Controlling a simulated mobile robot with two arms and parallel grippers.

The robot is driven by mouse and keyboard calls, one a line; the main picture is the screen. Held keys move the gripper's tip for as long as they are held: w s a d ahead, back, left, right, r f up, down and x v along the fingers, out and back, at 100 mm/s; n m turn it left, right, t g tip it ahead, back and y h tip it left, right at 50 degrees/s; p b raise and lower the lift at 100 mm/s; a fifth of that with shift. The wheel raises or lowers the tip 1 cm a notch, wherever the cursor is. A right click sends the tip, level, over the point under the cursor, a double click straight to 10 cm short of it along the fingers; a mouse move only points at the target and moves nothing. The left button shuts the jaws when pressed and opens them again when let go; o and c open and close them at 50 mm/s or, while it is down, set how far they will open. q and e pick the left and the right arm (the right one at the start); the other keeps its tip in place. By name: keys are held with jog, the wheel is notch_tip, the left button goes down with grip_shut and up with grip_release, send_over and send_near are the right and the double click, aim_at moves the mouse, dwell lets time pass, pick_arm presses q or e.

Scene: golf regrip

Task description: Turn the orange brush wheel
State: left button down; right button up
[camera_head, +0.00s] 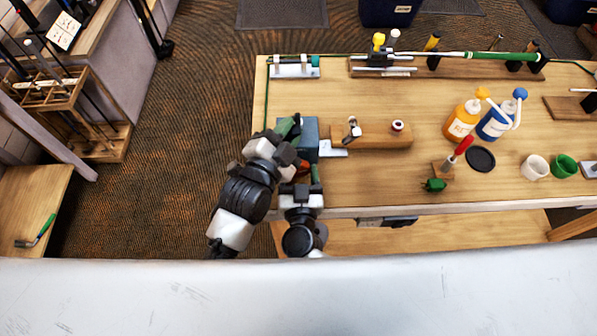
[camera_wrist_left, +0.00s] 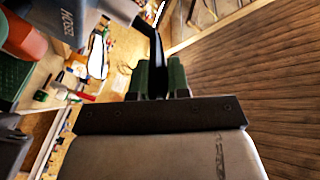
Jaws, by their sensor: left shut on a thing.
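A blue machine (camera_head: 310,130) stands at the left end of the workbench. It shows in the left wrist view as a grey-blue body (camera_wrist_left: 75,25) with lettering. A red-orange rounded part (camera_wrist_left: 22,38), which looks like the brush wheel, sits at its side at the upper left of that view. In the head view it is mostly hidden by my arms. My left gripper (camera_head: 288,128) is at the machine's left side. Its green fingers (camera_wrist_left: 162,80) are shut on a black bar (camera_wrist_left: 156,50) by the machine. My right gripper (camera_head: 315,174) is just in front of the machine; its finger gap is unclear.
A wooden block (camera_head: 372,136) with a small clamp is right of the machine. An orange bottle (camera_head: 462,121), a blue bottle (camera_head: 496,122) and a black disc (camera_head: 480,159) stand further right. A green-gripped club (camera_head: 490,55) lies along the back.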

jog(key=shift+m, duration=0.6)
jog(key=o, duration=0.9)
jog(key=s, duration=1.2)
jog(key=shift+d, duration=0.1)
